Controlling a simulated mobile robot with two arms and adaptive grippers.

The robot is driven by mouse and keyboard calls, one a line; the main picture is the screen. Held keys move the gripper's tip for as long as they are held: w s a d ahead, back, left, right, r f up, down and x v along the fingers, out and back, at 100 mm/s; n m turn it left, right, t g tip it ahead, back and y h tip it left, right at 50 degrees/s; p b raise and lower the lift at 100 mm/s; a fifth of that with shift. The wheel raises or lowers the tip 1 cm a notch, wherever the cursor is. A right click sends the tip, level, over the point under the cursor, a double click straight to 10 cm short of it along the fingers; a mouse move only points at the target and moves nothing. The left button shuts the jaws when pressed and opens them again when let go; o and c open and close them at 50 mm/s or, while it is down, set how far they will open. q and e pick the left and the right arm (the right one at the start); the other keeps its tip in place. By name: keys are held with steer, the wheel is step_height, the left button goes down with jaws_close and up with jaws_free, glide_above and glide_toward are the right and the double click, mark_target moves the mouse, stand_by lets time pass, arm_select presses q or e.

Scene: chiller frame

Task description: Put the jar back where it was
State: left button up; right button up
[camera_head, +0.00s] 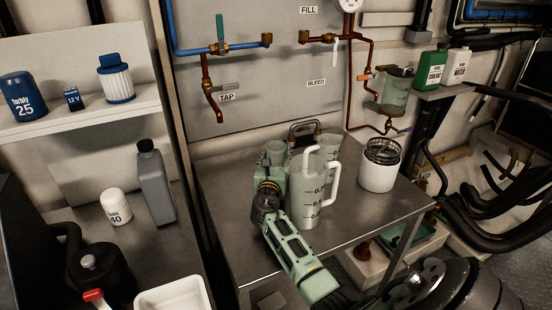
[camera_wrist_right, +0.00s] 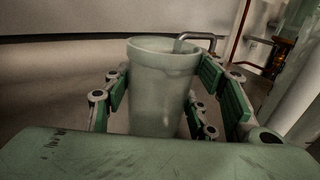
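A pale translucent jar (camera_head: 275,150) is near the back of the metal table, and it shows upright and large in the right wrist view (camera_wrist_right: 160,85). My right gripper (camera_head: 271,172), pale green, has its fingers on both sides of this jar. In the right wrist view the finger pads (camera_wrist_right: 163,92) look pressed against its sides. The jar's bottom is hidden behind the gripper, so I cannot tell whether it touches the table. A second similar jar (camera_head: 331,143) stands behind the pitcher. My left gripper is not in view.
A big graduated pitcher (camera_head: 306,198) stands close to the right of my right gripper. A white container with a dark mesh top (camera_head: 378,175) is further right on the metal table (camera_head: 345,235). The table's front right is clear. A copper-piped panel (camera_head: 255,70) rises behind.

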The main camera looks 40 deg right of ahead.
steer(key=shift+o, duration=1.4)
steer(key=shift+r, duration=0.25)
steer(key=v, duration=1.2)
steer(key=shift+f+p, duration=0.1)
steer(key=shift+p, duration=0.3)
